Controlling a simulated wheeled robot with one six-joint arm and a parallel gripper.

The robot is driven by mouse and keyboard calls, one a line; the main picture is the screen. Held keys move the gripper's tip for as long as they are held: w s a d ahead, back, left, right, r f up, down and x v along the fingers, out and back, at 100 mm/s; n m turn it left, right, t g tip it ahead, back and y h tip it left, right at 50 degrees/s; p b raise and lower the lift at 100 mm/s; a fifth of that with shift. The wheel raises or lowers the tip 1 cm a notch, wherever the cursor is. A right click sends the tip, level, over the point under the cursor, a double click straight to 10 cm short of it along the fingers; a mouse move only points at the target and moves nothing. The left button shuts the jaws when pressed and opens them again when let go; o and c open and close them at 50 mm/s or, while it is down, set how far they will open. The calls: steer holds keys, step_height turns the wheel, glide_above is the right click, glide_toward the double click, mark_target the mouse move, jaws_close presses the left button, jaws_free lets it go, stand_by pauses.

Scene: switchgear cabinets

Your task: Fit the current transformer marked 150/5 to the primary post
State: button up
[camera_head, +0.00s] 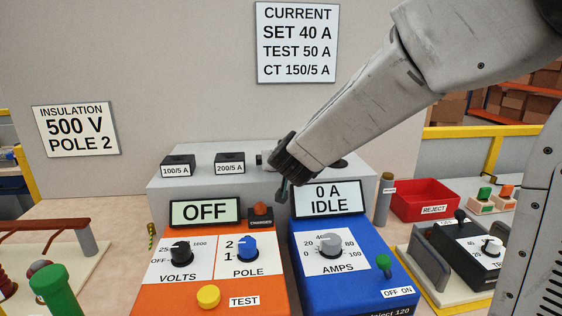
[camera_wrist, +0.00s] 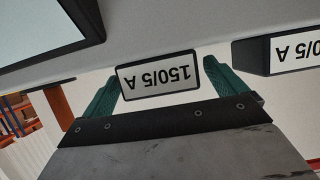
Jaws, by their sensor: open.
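The current transformer marked 150/5 A (camera_wrist: 158,76) is a dark block with a white label, seen upside down in the wrist view. My gripper (camera_wrist: 160,72) is open, with one green finger on each side of this block. Contact cannot be made out. In the head view my gripper (camera_head: 283,192) comes down at the grey ledge (camera_head: 205,190) and hides most of that block. Blocks marked 100/5 A (camera_head: 178,166) and 200/5 A (camera_head: 230,163) stand to its left. A grey upright post (camera_head: 384,200), its small label unreadable, stands right of the blue unit; it may be the primary post.
An orange tester (camera_head: 210,270) reads OFF, and a blue unit (camera_head: 345,270) reads 0 A IDLE, both in front of the ledge. A red reject bin (camera_head: 425,200) lies right of the post. A wall sign (camera_head: 298,43) says CT 150/5 A.

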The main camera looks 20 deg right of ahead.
steer(key=shift+x, duration=0.95)
steer(key=shift+r, duration=0.1)
steer(key=c, duration=1.3)
